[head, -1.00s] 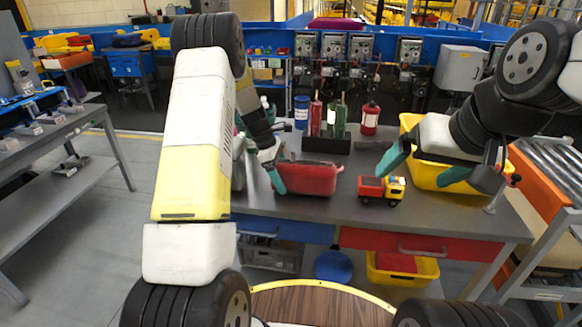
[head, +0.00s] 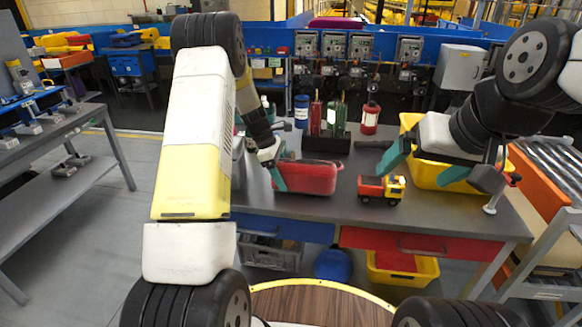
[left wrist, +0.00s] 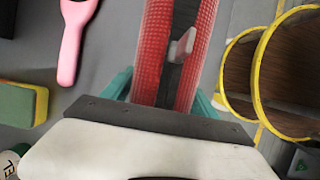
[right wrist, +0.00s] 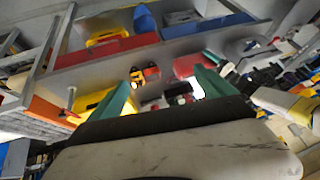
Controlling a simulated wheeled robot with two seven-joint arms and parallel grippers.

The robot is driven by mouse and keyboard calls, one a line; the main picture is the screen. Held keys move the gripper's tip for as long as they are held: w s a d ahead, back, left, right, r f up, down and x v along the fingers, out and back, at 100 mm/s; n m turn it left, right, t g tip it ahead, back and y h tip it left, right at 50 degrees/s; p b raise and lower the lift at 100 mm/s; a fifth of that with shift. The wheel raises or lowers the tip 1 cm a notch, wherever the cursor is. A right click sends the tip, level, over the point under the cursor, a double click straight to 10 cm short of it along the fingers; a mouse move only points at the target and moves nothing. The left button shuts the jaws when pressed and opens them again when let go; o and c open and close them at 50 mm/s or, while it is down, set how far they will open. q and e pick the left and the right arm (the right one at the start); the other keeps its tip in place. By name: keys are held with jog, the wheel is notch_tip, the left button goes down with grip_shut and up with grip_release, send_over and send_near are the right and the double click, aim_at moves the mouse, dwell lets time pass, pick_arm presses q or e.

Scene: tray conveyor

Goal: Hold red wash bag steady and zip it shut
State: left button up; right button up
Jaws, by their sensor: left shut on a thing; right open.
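The red wash bag (head: 306,177) lies on the grey table in the head view, left of a toy truck. My left gripper (head: 276,170) is shut on the bag's left end. In the left wrist view the bag (left wrist: 150,50) runs up between the teal fingers, with its top gaping along a dark slot. A pale zip pull (left wrist: 181,47) sits over that slot. My right gripper (head: 437,170) is open and empty above the right part of the table, away from the bag. The bag also shows in the right wrist view (right wrist: 190,65).
A red and yellow toy truck (head: 382,189) stands right of the bag. A yellow bin (head: 440,178) is behind my right gripper. A dark holder (head: 326,144) with bottles stands behind the bag. A pink brush (left wrist: 72,40) and a green-yellow sponge (left wrist: 22,104) lie beside the bag.

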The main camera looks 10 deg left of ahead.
jog(key=shift+w, duration=0.1)
jog(key=c, duration=0.5)
jog(key=w, duration=0.1)
jog(key=w+a+r+n, duration=0.1)
jog(key=w+r+n, duration=0.1)
jog(key=w, duration=0.1)
jog(key=shift+a+g, duration=0.15)
jog(key=shift+g, duration=0.15)
jog(key=c, duration=1)
jog(key=n+g+y, duration=0.2)
jog(key=n+g, duration=0.4)
jog(key=n, duration=0.9)
send_over(293, 156)
jog(key=d, duration=0.5)
notch_tip(293, 156, down, 8)
jog(key=x, duration=1.1)
jog(key=shift+w+a+f, duration=0.1)
jog(key=shift+w+a, duration=0.1)
jog(key=shift+w, duration=0.15)
grip_shut()
